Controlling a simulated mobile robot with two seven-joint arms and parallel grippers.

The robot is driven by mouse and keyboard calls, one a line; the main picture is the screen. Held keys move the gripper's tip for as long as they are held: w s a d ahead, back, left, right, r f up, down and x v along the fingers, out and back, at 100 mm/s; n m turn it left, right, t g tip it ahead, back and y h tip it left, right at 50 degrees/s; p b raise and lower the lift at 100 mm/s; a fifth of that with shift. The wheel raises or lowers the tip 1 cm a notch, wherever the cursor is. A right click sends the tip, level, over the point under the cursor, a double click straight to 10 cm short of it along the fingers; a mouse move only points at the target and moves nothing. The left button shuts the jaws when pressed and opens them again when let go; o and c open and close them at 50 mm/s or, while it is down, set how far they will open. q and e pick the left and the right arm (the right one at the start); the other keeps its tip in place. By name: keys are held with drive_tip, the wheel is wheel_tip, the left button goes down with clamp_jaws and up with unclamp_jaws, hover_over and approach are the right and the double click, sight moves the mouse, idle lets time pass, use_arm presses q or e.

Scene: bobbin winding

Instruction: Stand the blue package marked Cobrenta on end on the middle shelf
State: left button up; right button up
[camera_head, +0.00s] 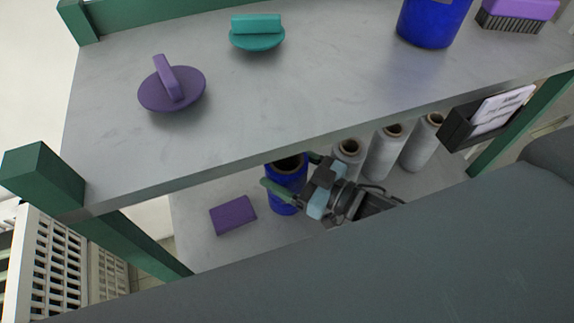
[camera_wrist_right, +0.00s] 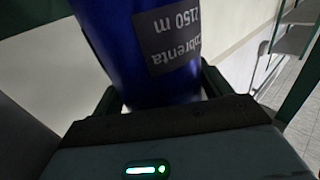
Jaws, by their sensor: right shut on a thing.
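The blue package marked Cobrenta is a cylinder with a dark opening at its top end. In the head view the package (camera_head: 287,191) is on end or nearly so, over the shelf below the top board (camera_head: 225,120). My right gripper (camera_head: 291,173) is shut around its side, with one finger on either side. In the right wrist view the blue package (camera_wrist_right: 125,50) fills the space between the fingers of the gripper (camera_wrist_right: 160,98), and its label reads upside down. I cannot tell whether its base touches the lower shelf (camera_head: 195,195). My left gripper is not in view.
A purple block (camera_head: 233,215) lies left of the package. Grey rolls (camera_head: 385,152) stand to the right. A black label holder (camera_head: 485,118) is at the right edge. The top board and green post (camera_head: 120,235) bound the opening. Purple and teal handled discs lie above.

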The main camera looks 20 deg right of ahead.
sight(305, 179)
drive_tip(key=o, duration=1.5)
drive_tip(key=b+v, duration=0.1)
drive_tip(key=v, duration=0.4)
drive_tip(key=shift+s+d+f, duration=0.1)
drive_tip(key=shift+s+d, duration=0.05)
drive_tip(key=shift+s, duration=0.1)
drive_tip(key=shift+v, duration=1.1)
